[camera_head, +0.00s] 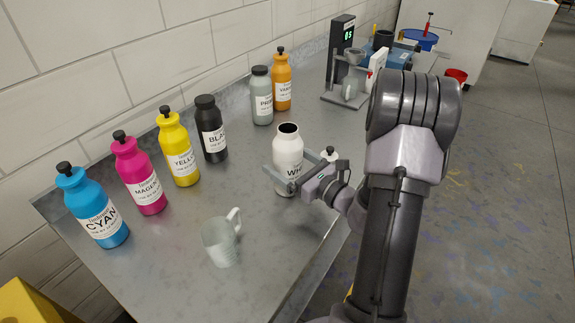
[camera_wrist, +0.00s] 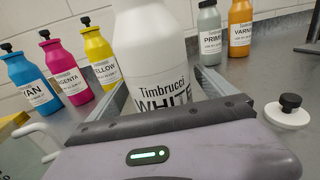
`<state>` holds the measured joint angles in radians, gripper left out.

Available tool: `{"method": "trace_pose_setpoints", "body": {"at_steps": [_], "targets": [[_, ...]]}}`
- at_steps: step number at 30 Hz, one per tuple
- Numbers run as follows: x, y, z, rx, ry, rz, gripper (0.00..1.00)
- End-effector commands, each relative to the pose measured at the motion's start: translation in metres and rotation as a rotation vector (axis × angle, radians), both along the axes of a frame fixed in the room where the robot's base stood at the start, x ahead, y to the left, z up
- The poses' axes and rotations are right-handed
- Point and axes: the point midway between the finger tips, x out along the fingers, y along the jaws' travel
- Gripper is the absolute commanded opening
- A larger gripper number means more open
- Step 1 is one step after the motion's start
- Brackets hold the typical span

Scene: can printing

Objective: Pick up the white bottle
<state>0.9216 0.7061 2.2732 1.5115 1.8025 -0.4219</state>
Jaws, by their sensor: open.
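The white bottle (camera_head: 288,150) stands upright and uncapped on the grey counter, its dark open mouth showing in the head view. In the wrist view the white bottle (camera_wrist: 150,50) fills the middle, its label reading "Timbrucci WHITE". My gripper (camera_head: 281,178) is open, with its fingers on both sides of the bottle's lower body. In the wrist view my gripper (camera_wrist: 165,85) reaches around the bottle, one finger left and one right. Whether the fingers touch it cannot be told. A white cap with a black knob (camera_wrist: 290,111) lies on the counter to the right.
Cyan (camera_head: 92,207), magenta (camera_head: 138,173), yellow (camera_head: 178,149) and black (camera_head: 211,129) bottles line the wall side. Primer (camera_head: 262,95) and varnish (camera_head: 282,80) bottles stand farther back. A clear jug (camera_head: 220,243) is near the front. A machine with a display (camera_head: 347,60) stands at the back.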

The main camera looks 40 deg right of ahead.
Motion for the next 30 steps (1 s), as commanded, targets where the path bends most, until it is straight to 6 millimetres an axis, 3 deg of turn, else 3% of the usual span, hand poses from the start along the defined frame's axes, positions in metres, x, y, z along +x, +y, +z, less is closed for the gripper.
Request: {"method": "trace_pose_setpoints", "body": {"at_steps": [5,20,30], "targets": [[0.0004,-0.0004,0.0006,0.000,0.000,-0.001,0.95],[-0.0002,-0.0002,0.0001,0.000,0.001,0.000,0.00],[0.0000,-0.0005,0.0056,-0.001,-0.001,-0.001,0.00]]}}
